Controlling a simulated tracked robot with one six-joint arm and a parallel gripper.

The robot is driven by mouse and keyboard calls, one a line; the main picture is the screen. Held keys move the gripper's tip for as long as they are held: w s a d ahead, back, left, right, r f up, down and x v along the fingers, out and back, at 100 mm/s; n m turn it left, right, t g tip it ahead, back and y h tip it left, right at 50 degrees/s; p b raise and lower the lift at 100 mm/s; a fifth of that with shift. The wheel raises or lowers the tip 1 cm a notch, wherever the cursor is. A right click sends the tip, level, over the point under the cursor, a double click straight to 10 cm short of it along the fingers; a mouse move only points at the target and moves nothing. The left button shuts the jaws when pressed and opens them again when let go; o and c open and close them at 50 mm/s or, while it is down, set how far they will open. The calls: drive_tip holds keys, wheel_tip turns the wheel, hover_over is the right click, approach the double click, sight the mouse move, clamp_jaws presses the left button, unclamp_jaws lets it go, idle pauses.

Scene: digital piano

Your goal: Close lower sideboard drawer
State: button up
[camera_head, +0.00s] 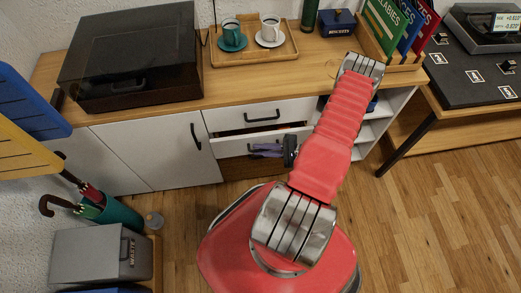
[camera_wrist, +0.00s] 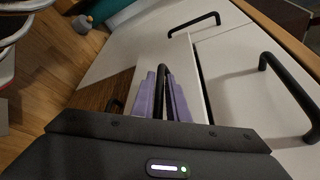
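The white lower drawer (camera_head: 232,149) of the sideboard stands partly open below the upper drawer. A dark gap shows above its front. My gripper (camera_head: 265,151) is low in front of it, with its purple fingers at the drawer front. In the wrist view, the fingers (camera_wrist: 165,95) lie close on both sides of the black lower drawer handle (camera_wrist: 163,76) and appear shut on it. My arm hides the drawer's right end in the head view. The upper drawer (camera_head: 231,117) looks shut, and its black handle (camera_wrist: 290,92) shows in the wrist view.
White cabinet doors (camera_head: 155,150) are left of the drawers, and open shelves (camera_head: 372,130) are right. An umbrella stand (camera_head: 118,213) and grey box (camera_head: 90,255) stand at left. A tray with cups (camera_head: 255,58) and a dark-lidded turntable (camera_head: 130,55) sit on top. The floor at right is clear.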

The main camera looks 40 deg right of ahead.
sight(260, 140)
clamp_jaws()
drive_tip(key=shift+w+d, duration=0.7)
drive_tip(key=shift+w, duration=0.25)
drive_tip(key=shift+w+d, duration=0.65)
drive_tip(key=shift+w, duration=0.3)
drive_tip(key=shift+o, duration=0.7)
unclamp_jaws()
drive_tip(key=v, duration=1.3)
drive_tip(key=shift+s+d, duration=0.2)
drive_tip(key=shift+s, duration=0.2)
drive_tip(key=shift+f, duration=0.1)
